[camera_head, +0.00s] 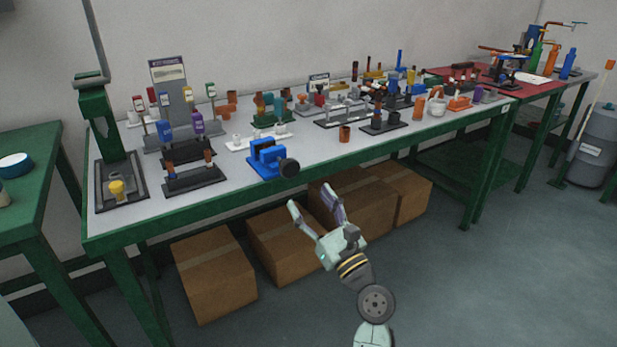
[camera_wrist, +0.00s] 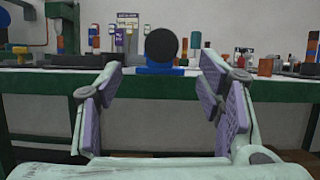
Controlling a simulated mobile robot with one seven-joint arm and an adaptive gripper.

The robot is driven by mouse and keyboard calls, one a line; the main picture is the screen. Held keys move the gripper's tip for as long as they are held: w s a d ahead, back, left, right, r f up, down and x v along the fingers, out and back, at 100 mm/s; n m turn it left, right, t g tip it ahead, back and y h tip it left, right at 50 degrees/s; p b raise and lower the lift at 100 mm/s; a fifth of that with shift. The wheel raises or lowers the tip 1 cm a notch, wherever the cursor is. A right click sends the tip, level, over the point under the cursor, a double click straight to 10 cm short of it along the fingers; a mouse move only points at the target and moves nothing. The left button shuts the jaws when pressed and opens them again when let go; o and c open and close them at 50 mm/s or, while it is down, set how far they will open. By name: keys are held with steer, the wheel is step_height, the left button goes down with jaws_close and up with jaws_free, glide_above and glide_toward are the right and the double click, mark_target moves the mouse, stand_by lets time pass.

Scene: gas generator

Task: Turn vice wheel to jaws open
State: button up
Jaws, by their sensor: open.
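The vice is blue (camera_head: 266,157) and stands at the front edge of the workbench in the head view. Its black round wheel (camera_head: 289,168) faces out over the edge. In the wrist view the wheel (camera_wrist: 161,45) is a dark disc near the top centre, with the blue vice body (camera_wrist: 160,69) partly hidden behind it. My gripper (camera_head: 311,200) is open and empty in front of the bench, apart from the wheel and below it in the head view. In the wrist view its two purple-padded fingers (camera_wrist: 162,92) stand wide apart, with the wheel beyond and above the gap.
The green-framed workbench (camera_head: 330,157) carries several small fixtures left and right of the vice. A green press (camera_head: 97,120) stands at its left end. Cardboard boxes (camera_head: 213,275) lie under the bench.

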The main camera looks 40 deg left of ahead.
mark_target(292, 173)
steer(key=shift+m, duration=0.3)
steer(key=p+x, duration=0.2)
steer(key=x, duration=0.8)
steer(key=shift+w+a, duration=0.25)
steer(key=shift+f, duration=0.1)
steer(key=c, duration=1.2)
